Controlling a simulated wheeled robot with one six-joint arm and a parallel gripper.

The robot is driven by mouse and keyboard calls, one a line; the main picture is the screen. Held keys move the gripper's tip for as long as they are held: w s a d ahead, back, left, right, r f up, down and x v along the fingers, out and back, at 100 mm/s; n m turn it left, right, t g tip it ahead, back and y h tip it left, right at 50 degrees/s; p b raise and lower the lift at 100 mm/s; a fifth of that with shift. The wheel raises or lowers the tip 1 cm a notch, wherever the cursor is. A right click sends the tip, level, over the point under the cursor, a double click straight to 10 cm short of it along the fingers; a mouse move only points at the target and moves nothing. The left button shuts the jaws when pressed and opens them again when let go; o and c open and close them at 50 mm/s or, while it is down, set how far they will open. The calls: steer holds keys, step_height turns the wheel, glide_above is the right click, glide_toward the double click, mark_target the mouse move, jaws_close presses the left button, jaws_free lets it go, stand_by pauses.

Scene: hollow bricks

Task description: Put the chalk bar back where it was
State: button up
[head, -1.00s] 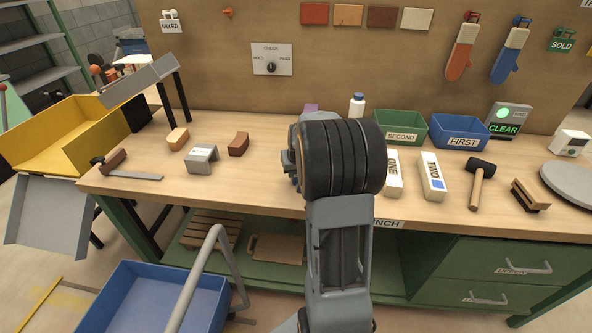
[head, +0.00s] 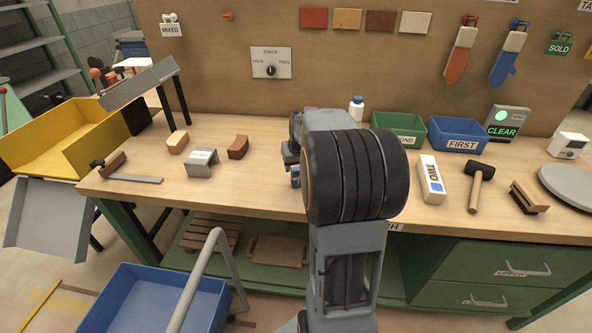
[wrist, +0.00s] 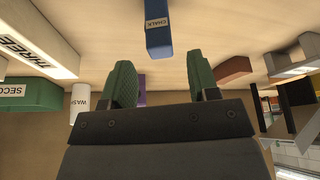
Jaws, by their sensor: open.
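The chalk bar (wrist: 158,37) is a blue bar with a white CHALK label, at the top middle of the wrist view. My gripper (wrist: 160,66) has green fingers spread apart with nothing between them. The bar's near end is just beyond the fingertips, roughly in line with the gap, and the fingers look clear of it. In the head view my arm covers most of this spot.
A white block marked THREE (wrist: 38,45) shows at the wrist view's left.

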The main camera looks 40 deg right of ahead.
steer(key=d+v, duration=0.1)
steer(key=v, duration=0.4)
steer(key=s+a+f+n, duration=0.1)
steer(key=s+a, duration=0.3)
steer(key=a, duration=0.3)
steer(key=s+a+f+n+y, duration=0.1)
steer(key=s+a, duration=0.4)
steer(key=a, duration=0.3)
steer(key=s+a+f+n+g, duration=0.1)
steer(key=s+a+f+n, duration=0.1)
steer(key=s+a, duration=0.3)
steer(key=a, duration=0.3)
steer(key=shift+y, duration=0.3)
steer(key=shift+s, duration=0.1)
step_height(320, 180, up, 6)
steer(key=p, duration=0.5)
steer(key=shift+r+p, duration=0.25)
steer(key=shift+p, duration=0.15)
